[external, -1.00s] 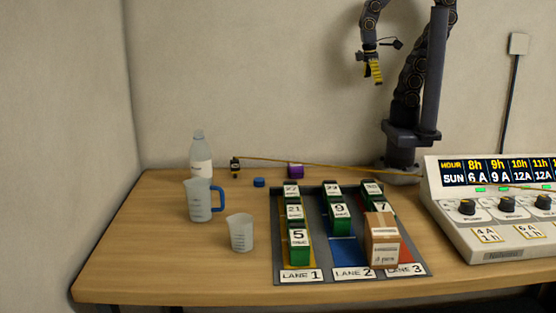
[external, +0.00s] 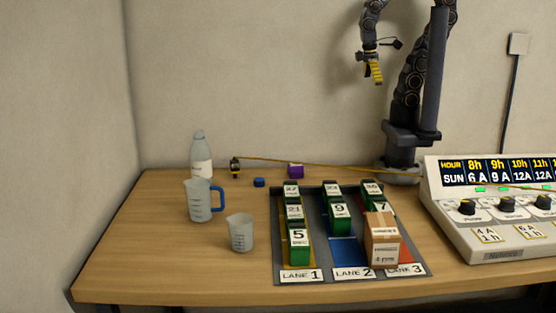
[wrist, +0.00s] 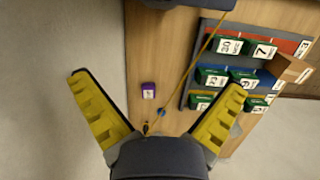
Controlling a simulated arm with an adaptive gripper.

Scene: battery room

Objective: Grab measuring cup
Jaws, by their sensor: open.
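A clear measuring cup with a blue handle (external: 200,202) stands upright on the left part of the table. A smaller clear cup without a visible handle (external: 240,234) stands in front and to the right of it. My gripper (external: 374,72) hangs high above the back of the table, far up and to the right of both cups. In the wrist view its yellow fingers (wrist: 158,98) are spread wide with nothing between them. Neither cup can be made out clearly in the wrist view.
A bottle (external: 201,158) stands behind the handled cup. A blue block (external: 259,182), a purple block (external: 296,171) and a yellow line lie at the back. The lane tray (external: 345,274) holds green blocks and a cardboard box (external: 382,240). A control panel (external: 497,212) stands right.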

